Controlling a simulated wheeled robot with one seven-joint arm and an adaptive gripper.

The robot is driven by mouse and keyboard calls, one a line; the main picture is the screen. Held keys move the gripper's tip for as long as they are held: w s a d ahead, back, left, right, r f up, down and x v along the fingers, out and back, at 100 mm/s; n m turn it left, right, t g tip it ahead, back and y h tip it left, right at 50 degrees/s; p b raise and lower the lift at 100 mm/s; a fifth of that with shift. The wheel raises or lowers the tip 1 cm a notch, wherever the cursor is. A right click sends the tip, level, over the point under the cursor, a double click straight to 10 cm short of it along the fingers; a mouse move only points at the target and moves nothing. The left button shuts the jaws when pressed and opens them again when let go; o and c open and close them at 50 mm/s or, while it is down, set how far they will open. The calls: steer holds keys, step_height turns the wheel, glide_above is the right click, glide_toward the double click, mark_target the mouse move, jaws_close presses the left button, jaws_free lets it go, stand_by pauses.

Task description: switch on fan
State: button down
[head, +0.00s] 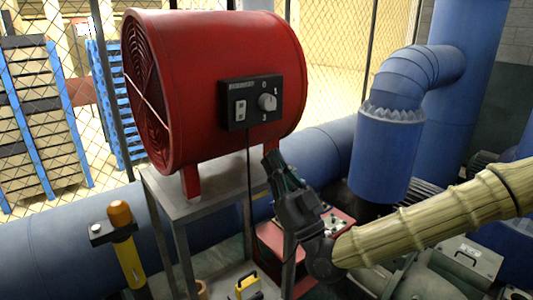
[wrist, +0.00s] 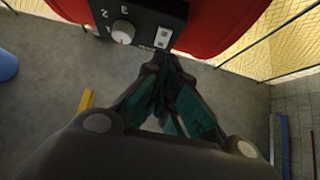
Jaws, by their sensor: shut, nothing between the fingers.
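The fan is a large red drum (head: 215,75) on a metal stand (head: 180,183), with its grille facing left in the head view. A black control box (head: 251,104) on its side carries a light rocker switch (head: 240,110) and a round white knob (head: 267,102). In the wrist view the box (wrist: 147,22) is at the top, with the knob (wrist: 123,32) to the left and the switch (wrist: 163,37) to the right. My gripper (head: 271,160) is shut and empty, below the box in the head view. In the wrist view its fingertips (wrist: 160,62) point toward the box, just short of the switch in the picture.
A black cable (head: 249,165) hangs from the box. A thick blue pipe (head: 330,145) runs behind the stand, and a blue duct (head: 388,140) stands to the right. A yellow tool with an orange top (head: 126,250) stands at front left. A red case (head: 275,240) is below my gripper.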

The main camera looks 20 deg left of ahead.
steer(key=shift+v, duration=1.1)
steer(key=shift+f, duration=0.1)
step_height(320, 180, down, 23)
steer(key=m+g+h, duration=0.3)
steer(key=h, duration=0.3)
steer(key=s+d+f+m+g+h, duration=0.1)
steer(key=s+d+f+g+h, duration=0.15)
steer(key=f, duration=0.65)
steer(key=s+d+f+m+g+h, duration=0.1)
steer(key=s+d+f+g+h, duration=0.2)
steer(key=f, duration=0.6)
steer(key=s+d+f+m+g+h, duration=0.3)
steer(key=s+d+f+h, duration=0.2)
steer(key=s+d+f, duration=0.95)
steer(key=s+d+f+m+g+h, duration=0.1)
steer(key=s+d+f+g+h, duration=0.1)
steer(key=s+d, duration=0.3)
steer(key=s+d+f+m+g+h, duration=0.2)
steer(key=s+d+f, duration=0.2)
steer(key=d, duration=0.5)
steer(key=shift+s+d, duration=0.3)
steer(key=shift+s, duration=0.6)
